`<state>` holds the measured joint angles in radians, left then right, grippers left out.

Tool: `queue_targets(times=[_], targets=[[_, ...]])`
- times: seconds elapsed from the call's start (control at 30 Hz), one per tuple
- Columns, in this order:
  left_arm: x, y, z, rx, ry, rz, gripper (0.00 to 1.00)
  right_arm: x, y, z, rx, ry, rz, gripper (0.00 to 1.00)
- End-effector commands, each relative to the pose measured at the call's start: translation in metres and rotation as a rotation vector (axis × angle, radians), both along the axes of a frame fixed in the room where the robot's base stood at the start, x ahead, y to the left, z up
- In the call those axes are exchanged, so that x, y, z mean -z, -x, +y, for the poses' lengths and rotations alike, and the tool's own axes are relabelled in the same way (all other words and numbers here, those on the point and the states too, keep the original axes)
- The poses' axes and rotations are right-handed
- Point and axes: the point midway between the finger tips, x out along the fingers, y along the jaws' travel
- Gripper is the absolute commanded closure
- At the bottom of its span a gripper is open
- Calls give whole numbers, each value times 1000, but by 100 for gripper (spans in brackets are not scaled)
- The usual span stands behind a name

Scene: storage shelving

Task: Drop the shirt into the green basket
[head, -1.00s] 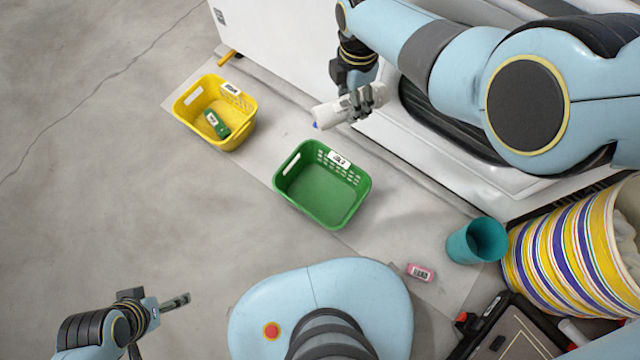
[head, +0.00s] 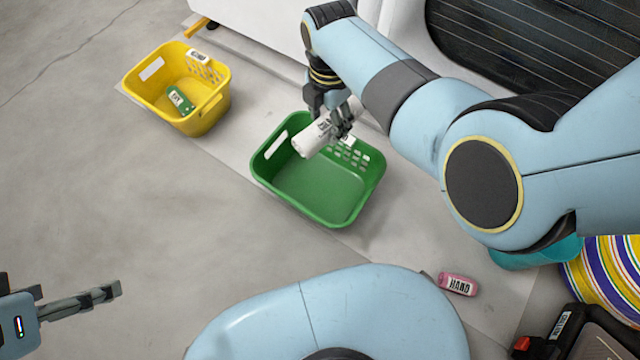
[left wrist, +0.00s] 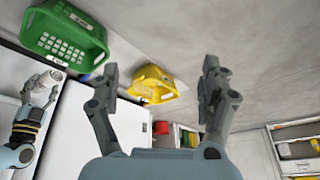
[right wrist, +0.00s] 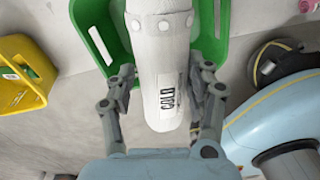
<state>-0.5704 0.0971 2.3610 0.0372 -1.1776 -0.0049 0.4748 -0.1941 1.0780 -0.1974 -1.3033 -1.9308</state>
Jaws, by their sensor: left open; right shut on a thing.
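The green basket also shows in the right wrist view (right wrist: 97,30), behind the shirt, and in the left wrist view (left wrist: 65,40). The basket floor that shows is bare. My left gripper (head: 115,290) is open and empty at the lower left, away from the basket; its fingers also show in the left wrist view (left wrist: 160,85).
A yellow basket (head: 150,95) with a green item (head: 180,100) stands left of the green one. A pink item (head: 458,284) lies on the floor at right. A teal container (head: 540,255) and a striped basket (head: 610,270) stand at the right edge.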

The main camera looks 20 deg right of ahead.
Motion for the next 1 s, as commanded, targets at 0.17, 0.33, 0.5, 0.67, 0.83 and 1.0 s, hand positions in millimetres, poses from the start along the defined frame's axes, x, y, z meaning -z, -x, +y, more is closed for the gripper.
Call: queue_targets(times=[0.17,0.33,0.5,0.67,0.83,1.0], targets=[[14,6,-2,4,3,11,21,32,4,3,-6,-1,3,84],[19,5,-2,4,5,-12,21,37,3,4,-8,-1,-3,84],[38,-2,-2,3,6,-99,21,47,4,3,-8,-1,-2,84],[60,-8,-2,4,8,-221,21,60,5,3,-8,-1,0,84],[77,-10,-3,9,11,-351,21,73,5,3,-8,-1,0,84],[87,-7,-4,17,15,-475,21,84,5,3,-8,0,0,84]])
